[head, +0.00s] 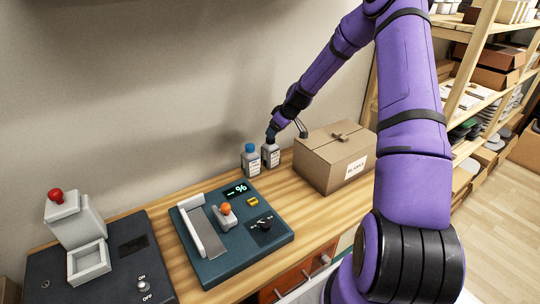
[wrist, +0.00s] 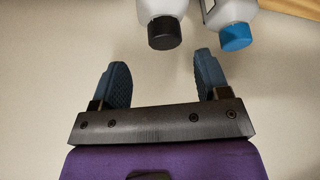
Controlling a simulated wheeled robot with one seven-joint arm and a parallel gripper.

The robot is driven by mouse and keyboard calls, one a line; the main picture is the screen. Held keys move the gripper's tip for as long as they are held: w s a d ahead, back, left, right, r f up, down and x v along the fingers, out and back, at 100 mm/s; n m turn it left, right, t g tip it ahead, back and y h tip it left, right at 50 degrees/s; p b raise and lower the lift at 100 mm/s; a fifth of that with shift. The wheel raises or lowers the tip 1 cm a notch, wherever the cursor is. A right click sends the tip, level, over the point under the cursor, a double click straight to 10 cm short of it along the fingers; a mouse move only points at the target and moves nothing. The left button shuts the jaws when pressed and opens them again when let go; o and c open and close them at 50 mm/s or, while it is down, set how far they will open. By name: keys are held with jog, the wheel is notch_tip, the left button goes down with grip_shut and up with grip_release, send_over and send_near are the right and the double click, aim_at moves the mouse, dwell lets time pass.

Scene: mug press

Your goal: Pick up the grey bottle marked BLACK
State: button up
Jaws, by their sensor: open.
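Two bottles stand side by side on the wooden bench near the wall. The grey bottle with the black cap (head: 270,157) is on the right in the head view; its cap (wrist: 165,34) and lower neck show at the top of the wrist view. The other bottle, with a blue cap (head: 250,160), is just left of it and shows at the wrist view's upper right (wrist: 236,30). My gripper (wrist: 163,72) is open and empty, close to the black cap. The cap lies ahead of and between the finger lines, apart from both. In the head view my gripper partly covers the cap.
A cardboard box (head: 335,155) stands just right of the bottles. A blue-green press device (head: 235,262) with a lever sits in front of them. A dark machine (head: 110,275) is at the left. The wall is close behind the bottles.

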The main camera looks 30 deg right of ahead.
aim_at(270, 152)
jog(key=x, duration=0.5)
jog(key=shift+s+a+f, duration=0.2)
jog(key=shift+a+f, duration=0.1)
jog(key=shift+f, duration=0.1)
grip_shut()
